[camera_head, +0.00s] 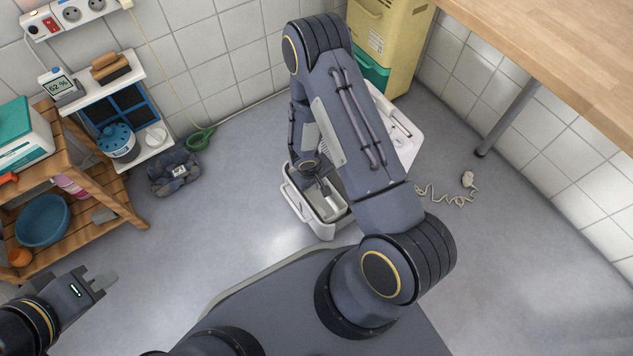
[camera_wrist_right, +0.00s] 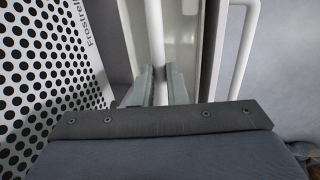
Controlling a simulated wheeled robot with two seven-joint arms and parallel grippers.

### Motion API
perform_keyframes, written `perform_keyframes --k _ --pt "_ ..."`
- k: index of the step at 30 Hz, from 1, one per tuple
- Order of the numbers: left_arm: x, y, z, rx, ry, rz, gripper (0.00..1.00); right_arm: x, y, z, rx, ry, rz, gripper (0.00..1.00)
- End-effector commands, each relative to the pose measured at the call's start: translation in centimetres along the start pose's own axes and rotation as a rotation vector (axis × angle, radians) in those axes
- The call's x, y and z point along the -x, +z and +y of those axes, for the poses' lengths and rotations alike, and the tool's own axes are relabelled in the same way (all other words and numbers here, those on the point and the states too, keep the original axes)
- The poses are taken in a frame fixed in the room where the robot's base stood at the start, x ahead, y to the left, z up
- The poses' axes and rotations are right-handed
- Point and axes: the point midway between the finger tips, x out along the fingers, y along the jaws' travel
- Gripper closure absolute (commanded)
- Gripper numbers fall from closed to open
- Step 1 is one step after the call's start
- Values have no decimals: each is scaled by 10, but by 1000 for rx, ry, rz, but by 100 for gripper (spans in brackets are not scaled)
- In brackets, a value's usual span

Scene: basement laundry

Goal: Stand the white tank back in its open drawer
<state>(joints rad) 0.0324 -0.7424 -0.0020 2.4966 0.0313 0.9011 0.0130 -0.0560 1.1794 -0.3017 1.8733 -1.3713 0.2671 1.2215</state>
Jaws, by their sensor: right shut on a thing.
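The white appliance (camera_head: 408,150) stands on the floor, partly hidden behind my right arm. Its perforated panel (camera_wrist_right: 40,85) fills the left of the right wrist view. Its open drawer (camera_head: 325,232) sticks out toward the front left, with a white rail (camera_wrist_right: 246,45) on its outer side. The white tank (camera_head: 331,211) is at the drawer, inside its outline as seen from above. My right gripper (camera_head: 318,180) is shut on the tank's white handle bar (camera_wrist_right: 155,35). Whether the tank rests on the drawer floor is hidden. My left gripper (camera_head: 100,277) appears open and empty at lower left.
A yellow unit (camera_head: 385,35) stands behind the white appliance. A wooden shelf (camera_head: 125,205) with a blue basin (camera_head: 43,220) is at left. Dark cloth (camera_head: 172,172) and a coiled cord (camera_head: 450,198) lie on the floor. A wooden worktop (camera_head: 560,50) overhangs at upper right.

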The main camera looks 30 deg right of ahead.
Motion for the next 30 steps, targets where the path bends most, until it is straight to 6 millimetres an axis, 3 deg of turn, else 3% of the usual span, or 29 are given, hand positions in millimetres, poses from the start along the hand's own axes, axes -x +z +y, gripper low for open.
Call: perform_keyframes --k 25,26,30 --pt "-15 8 -7 0 0 0 100 -11 0 -2 1 0 1 100" --pt "-15 8 -7 0 0 0 100 -11 0 -3 1 -1 0 87" --pt "-15 8 -7 0 0 0 100 -11 0 -3 1 -1 0 68"
